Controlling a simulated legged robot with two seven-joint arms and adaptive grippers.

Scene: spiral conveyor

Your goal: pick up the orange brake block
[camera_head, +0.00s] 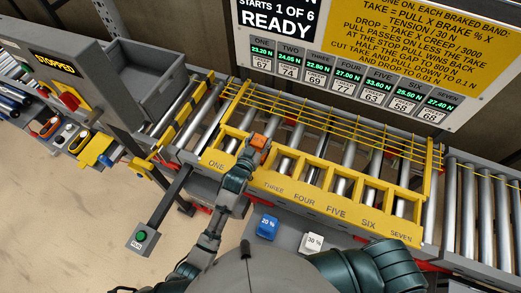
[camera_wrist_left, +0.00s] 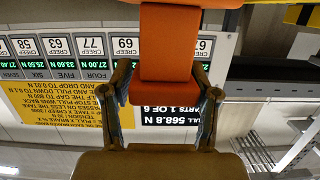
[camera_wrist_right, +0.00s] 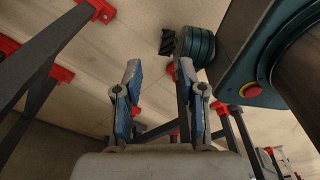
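The orange brake block (camera_head: 258,141) is at the yellow slotted frame (camera_head: 345,185), over the slot between the labels ONE and THREE. My left gripper (camera_head: 252,157) is at the near side of the block and hides the label there. In the left wrist view the orange block (camera_wrist_left: 168,45) sits between the two fingers (camera_wrist_left: 163,85), with a pad against each side. I cannot tell whether the block touches the frame. My right gripper (camera_wrist_right: 159,85) is open and empty in the right wrist view.
A blue block marked 20 % (camera_head: 268,228) and a white block marked 30 % (camera_head: 313,242) sit on the near ledge. Yellow bands run above the rollers behind the frame. A button box (camera_head: 142,237) stands at the left. A sign board (camera_head: 360,60) is behind.

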